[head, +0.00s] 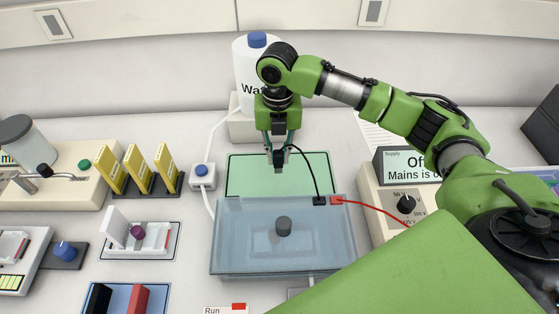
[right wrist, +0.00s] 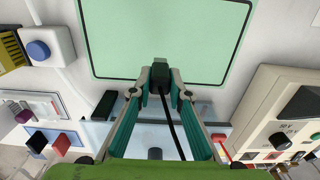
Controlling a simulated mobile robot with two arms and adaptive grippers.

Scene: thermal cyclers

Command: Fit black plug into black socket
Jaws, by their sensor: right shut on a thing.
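My right gripper (head: 278,160) is shut on the black plug, above the green mat behind the blue tank. The plug (right wrist: 160,74) shows between the two fingertips in the right wrist view. Its thin black cable (right wrist: 171,122) runs from it to a black block (head: 319,201) on the tank's back edge. A red block (head: 337,200) sits beside that block, with a red lead running to the power supply (head: 384,205). I cannot make out the black socket clearly; my right arm hides part of the supply's front. My left gripper is not in view.
The lidded blue tank (head: 235,258) stands in front of the green mat (head: 245,175). A white bottle (head: 243,72) stands behind the mat. Yellow packs (head: 138,168) and a white switch box (head: 203,175) are at the left. The mat's surface is clear.

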